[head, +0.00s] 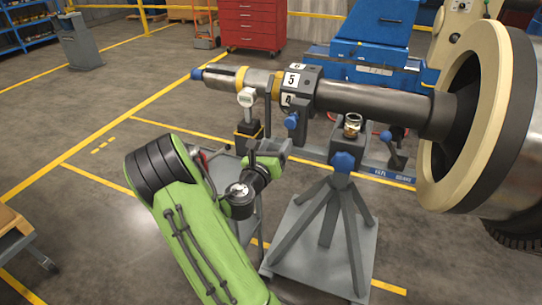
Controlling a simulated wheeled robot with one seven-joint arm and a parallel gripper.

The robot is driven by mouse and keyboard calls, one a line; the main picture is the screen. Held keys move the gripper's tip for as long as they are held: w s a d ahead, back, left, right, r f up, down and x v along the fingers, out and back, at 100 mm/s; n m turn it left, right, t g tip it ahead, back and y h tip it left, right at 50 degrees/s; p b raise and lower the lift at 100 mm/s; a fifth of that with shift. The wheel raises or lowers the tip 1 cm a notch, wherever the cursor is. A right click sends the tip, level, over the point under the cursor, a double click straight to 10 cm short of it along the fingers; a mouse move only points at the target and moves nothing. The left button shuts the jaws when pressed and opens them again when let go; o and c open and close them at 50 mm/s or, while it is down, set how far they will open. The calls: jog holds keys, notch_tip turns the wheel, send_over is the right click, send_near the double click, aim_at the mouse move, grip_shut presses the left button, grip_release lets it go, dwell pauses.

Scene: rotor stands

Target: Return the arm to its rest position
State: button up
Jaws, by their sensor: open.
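My green and black arm reaches up from the bottom of the head view, with its elbow at the left and its wrist near the middle. My gripper (254,158) is small and dark here, partly hidden by the wrist. It is open, and I see nothing held in it. It is in front of and below the rotor shaft (370,102), apart from it in the picture.
A grey rotor stand (342,162) with splayed legs and a floor plate is right of my arm. A large cream-rimmed rotor disc (462,135) fills the right side. A grey cart (227,160) is behind my arm. A table corner (12,222) shows at left. Left floor is mostly clear.

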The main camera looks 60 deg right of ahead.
jog(key=shift+s+a, duration=0.15)
jog(key=shift+a, duration=0.65)
jog(key=shift+s+a, duration=0.15)
jog(key=shift+a, duration=0.65)
